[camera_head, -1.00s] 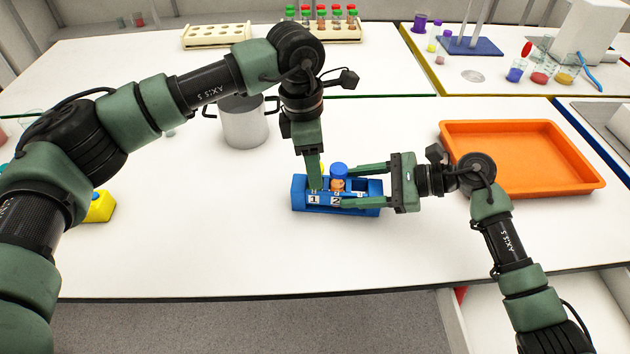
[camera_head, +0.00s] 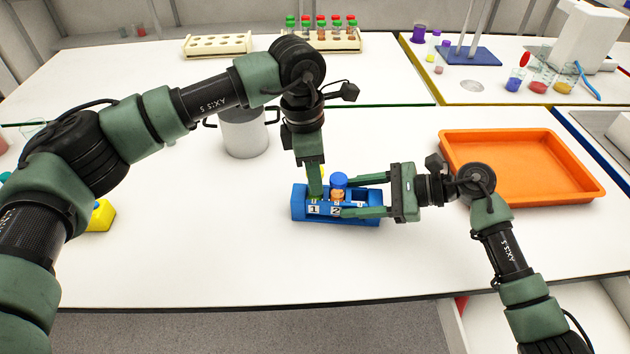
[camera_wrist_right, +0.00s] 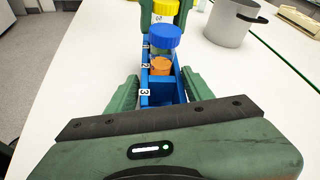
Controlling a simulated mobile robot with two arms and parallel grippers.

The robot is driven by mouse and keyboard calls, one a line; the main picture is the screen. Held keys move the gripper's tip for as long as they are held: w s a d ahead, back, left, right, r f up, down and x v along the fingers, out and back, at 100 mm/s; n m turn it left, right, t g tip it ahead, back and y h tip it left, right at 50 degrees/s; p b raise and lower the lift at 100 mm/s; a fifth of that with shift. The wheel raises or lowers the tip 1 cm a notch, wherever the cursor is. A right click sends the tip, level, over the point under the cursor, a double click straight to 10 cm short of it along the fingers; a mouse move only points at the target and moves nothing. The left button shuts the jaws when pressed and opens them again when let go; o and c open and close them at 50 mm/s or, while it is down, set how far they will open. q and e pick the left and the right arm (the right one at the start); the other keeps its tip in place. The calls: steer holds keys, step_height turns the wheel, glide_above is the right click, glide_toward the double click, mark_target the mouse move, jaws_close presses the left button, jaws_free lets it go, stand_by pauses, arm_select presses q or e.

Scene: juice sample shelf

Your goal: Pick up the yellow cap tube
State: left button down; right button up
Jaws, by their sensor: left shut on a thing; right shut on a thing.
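The yellow cap tube (camera_wrist_right: 163,8) stands at the far end of the blue rack in the right wrist view. In the head view a little yellow (camera_head: 322,173) shows beside my left gripper (camera_head: 315,192), which points straight down at slot 1 and is shut on this tube. My right gripper (camera_head: 362,197) is shut on the blue rack (camera_head: 300,210), one finger along each long side. A tube with a blue cap (camera_head: 339,180) stands by slot 2, with an orange part (camera_head: 337,194) below the cap. Slot 3 looks empty. The yellow cap tube's lower part is hidden.
A grey pot (camera_head: 244,134) stands behind the rack, beside my left arm. An orange tray (camera_head: 520,165) lies to the right. A yellow block (camera_head: 100,215) is at the left. Racks (camera_head: 216,44) stand on the far table. The table in front of the blue rack is clear.

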steer(key=shift+s+f, duration=0.15)
steer(key=shift+f, duration=0.3)
arm_select(q)
step_height(320, 180, up, 16)
steer(key=shift+r, duration=0.2)
arm_select(e)
steer(key=o, duration=1.6)
steer(key=shift+o, duration=0.3)
steer(key=shift+r, duration=0.15)
arm_select(q)
steer(key=shift+w+f, duration=0.1)
arm_select(e)
steer(key=shift+w, duration=0.2)
steer(key=shift+r, duration=0.15)
